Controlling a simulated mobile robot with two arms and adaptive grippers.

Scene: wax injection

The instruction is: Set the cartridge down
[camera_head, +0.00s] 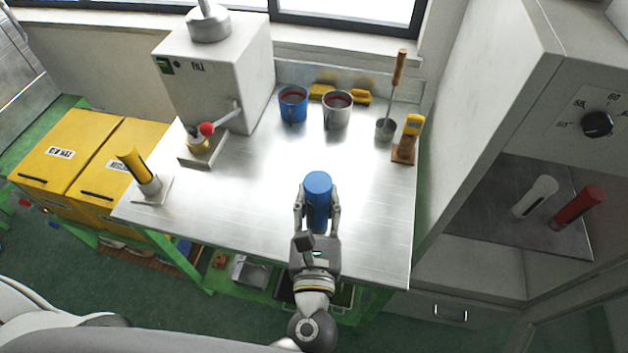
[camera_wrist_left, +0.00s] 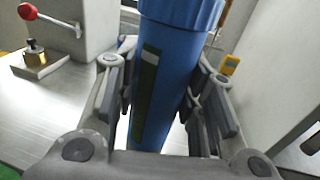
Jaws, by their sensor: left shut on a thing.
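A blue cartridge (camera_head: 318,187) with a ribbed cap is in my left gripper (camera_head: 318,212), over the front middle of the steel table (camera_head: 250,190). The fingers close on it from both sides. In the left wrist view the cartridge (camera_wrist_left: 165,75) stands between the finger pads (camera_wrist_left: 160,110), roughly upright, with a dark green and white strip on its side. Its lower end is hidden, so I cannot tell whether it touches the table. My right gripper is not in view.
A white machine (camera_head: 215,75) with a red-knobbed lever stands at the back left. A blue mug (camera_head: 293,106), a grey mug (camera_head: 337,112) and a ladle (camera_head: 386,128) stand at the back. An oven (camera_head: 545,215) holds white and red cartridges. The table's middle is clear.

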